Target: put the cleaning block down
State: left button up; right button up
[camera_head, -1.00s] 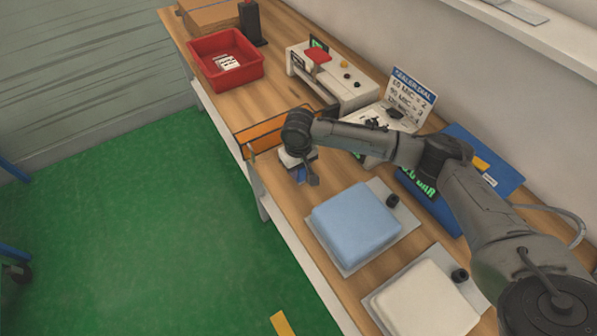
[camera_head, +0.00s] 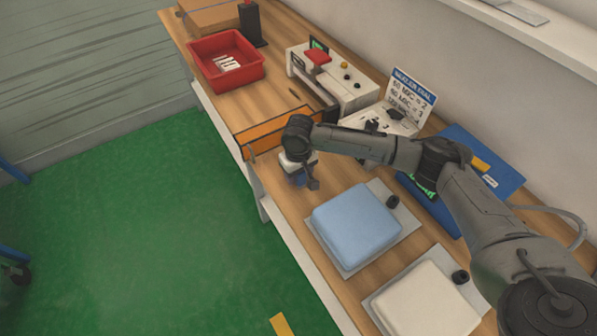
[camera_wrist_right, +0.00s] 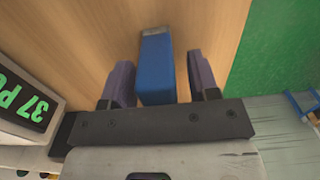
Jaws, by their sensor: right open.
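The cleaning block (camera_wrist_right: 156,72) is a blue bar with a grey far end, seen in the right wrist view against the wooden tabletop. It appears to rest on the wood. My right gripper (camera_wrist_right: 159,62) is open, with one dark purple finger on each side of the block and a visible gap on both sides. In the head view my right gripper (camera_head: 299,180) points down at the bench's front edge, left of the light blue pad, and its wrist largely hides the block there. My left gripper is out of view.
A light blue pad (camera_head: 356,224) and a white pad (camera_head: 425,302) lie on grey plates along the bench (camera_head: 286,208). An orange-walled tray (camera_head: 275,132) is close behind my gripper. A red bin (camera_head: 225,60) and a control box (camera_head: 345,82) stand farther back.

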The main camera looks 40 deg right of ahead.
jog(key=shift+r, duration=0.1)
notch_tip(320, 180, up, 11)
jog(key=p, duration=0.3)
jog(key=shift+r, duration=0.55)
